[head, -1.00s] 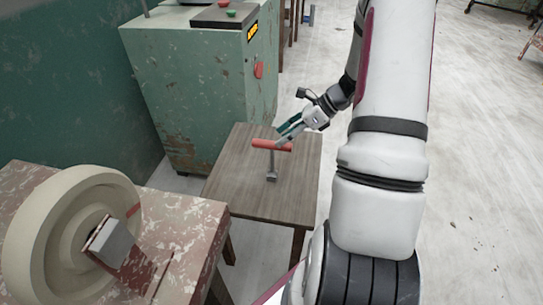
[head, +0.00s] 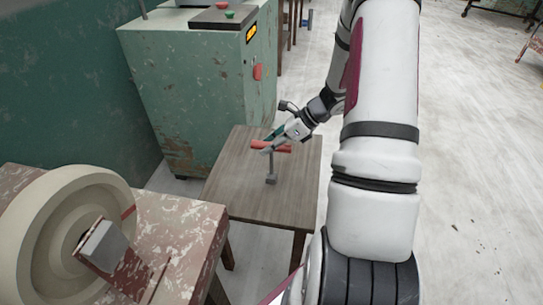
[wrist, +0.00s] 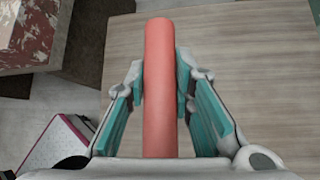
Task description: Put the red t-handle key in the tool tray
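The red t-handle key (head: 284,149) stands upright on the small wooden table, with its red bar on top and its grey shaft going down to a grey block-like foot. My gripper (head: 269,143) is at the bar. In the wrist view, the red bar (wrist: 160,45) runs lengthwise between the two teal-padded fingers of my gripper (wrist: 160,85). One finger is on each side, and the fingers look open with narrow gaps to the bar. The shaft is hidden under the bar there. I see no tool tray in either view.
The wooden table (head: 233,190) is otherwise bare. A green metal cabinet (head: 195,95) stands behind it. A worn red-and-white bench (head: 185,225) with a large cream wheel (head: 40,225) is at the left front. Open pale floor (head: 470,150) lies to the right.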

